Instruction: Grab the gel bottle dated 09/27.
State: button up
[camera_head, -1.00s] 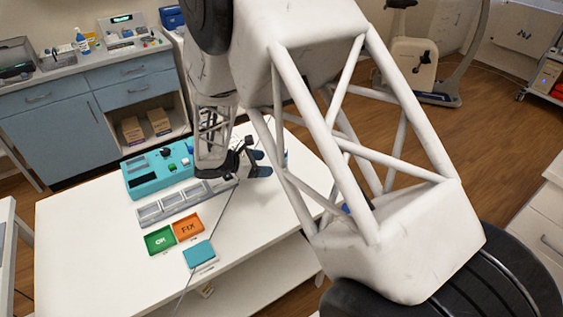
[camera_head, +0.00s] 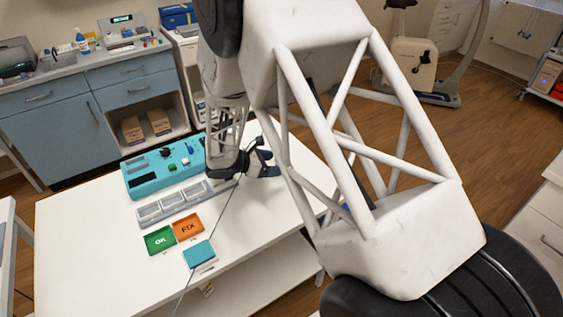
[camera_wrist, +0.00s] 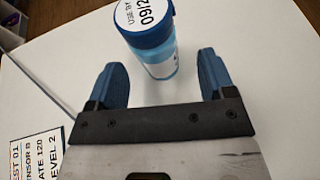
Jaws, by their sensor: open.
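A bottle (camera_wrist: 161,60) with a dark blue cap and light blue body stands on the white table in the wrist view. Its white top label reads "USE BY" and "09/2"; the last digit is cut off by the picture edge. My gripper (camera_wrist: 162,76) is open, its two blue fingers on either side of the bottle's lower part in the picture, with gaps on both sides. I cannot tell whether the bottle is fully between the fingertips or just beyond them. In the head view my gripper (camera_head: 268,164) is over the table's far right part, and I cannot make out the bottle there.
A printed card (camera_wrist: 36,153) lies left of my gripper. On the white table (camera_head: 90,240) are a teal device (camera_head: 145,180), a grey compartment strip (camera_head: 172,209), a green OK tray (camera_head: 159,240), an orange FIX tray (camera_head: 188,227) and a teal-topped box (camera_head: 198,253). The left front table is clear.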

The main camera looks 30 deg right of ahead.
jog(key=shift+x, duration=2.05)
jog(key=shift+w, duration=0.15)
jog(key=shift+c, duration=0.2)
jog(key=c, duration=1)
jog(key=shift+r, duration=0.1)
jog(key=shift+r, duration=0.75)
notch_tip(320, 180, up, 2)
jog(key=shift+r, duration=0.1)
jog(key=s+a, duration=0.2)
jog(key=s, duration=0.3)
jog(key=s+a, duration=0.2)
jog(key=s, duration=0.2)
jog(key=s+a+r, duration=0.1)
jog(key=s+a, duration=0.1)
jog(key=s, duration=0.3)
jog(key=shift+s, duration=0.4)
